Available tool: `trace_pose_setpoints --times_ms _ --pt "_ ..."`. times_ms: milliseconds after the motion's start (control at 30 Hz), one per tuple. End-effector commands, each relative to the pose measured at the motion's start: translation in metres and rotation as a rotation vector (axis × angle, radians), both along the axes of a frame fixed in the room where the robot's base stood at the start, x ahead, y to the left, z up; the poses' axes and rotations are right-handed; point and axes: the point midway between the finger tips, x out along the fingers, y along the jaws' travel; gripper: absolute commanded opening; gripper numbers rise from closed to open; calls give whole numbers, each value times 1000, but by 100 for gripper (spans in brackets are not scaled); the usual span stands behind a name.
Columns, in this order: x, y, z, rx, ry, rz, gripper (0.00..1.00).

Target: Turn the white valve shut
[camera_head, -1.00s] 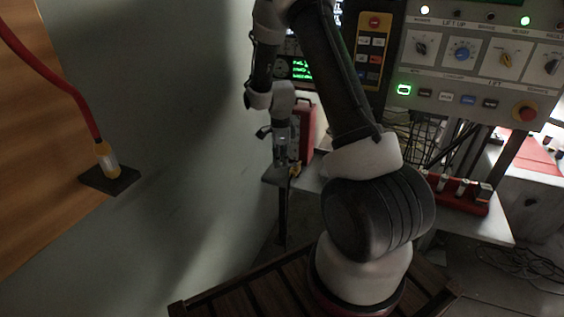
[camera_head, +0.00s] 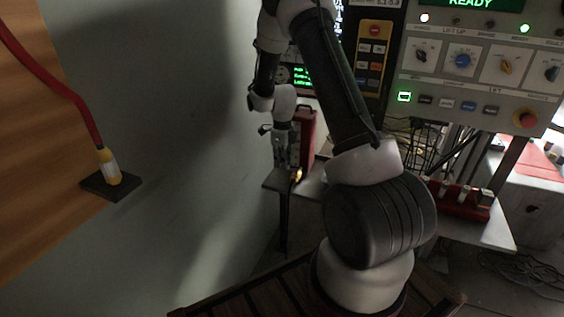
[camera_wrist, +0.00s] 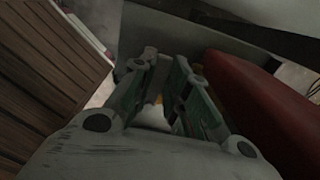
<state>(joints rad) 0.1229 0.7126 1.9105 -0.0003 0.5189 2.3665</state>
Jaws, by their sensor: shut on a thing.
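My gripper (camera_head: 287,166) is at the far end of the arm in the head view, pointing down over a small grey ledge beside a red box. In the wrist view, the fingers of my gripper (camera_wrist: 160,88) are around something mostly hidden between them. A pale patch, which I take to be the white valve (camera_wrist: 153,116), shows in the gap, with a yellowish spot near the tips. The fingers are shut on it. The valve's shape and how far it is turned cannot be made out.
The red box (camera_head: 306,135) stands close to the right of my gripper; it fills the right of the wrist view (camera_wrist: 262,105). A control panel (camera_head: 470,75) is at upper right. A red hose (camera_head: 62,88) ends at a dark plate (camera_head: 94,188) on the left. The grey wall is bare.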

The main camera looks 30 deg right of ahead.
Motion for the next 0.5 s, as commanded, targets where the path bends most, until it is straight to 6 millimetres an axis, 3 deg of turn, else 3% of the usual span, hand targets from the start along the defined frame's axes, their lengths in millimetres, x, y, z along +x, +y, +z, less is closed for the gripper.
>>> trace_pose_setpoints --times_ms 367,400,500 --pt "1 -1 0 0 -2 -7 0" --pt "1 -1 0 0 -2 -7 18" --pt "1 -1 0 0 -2 -7 37"
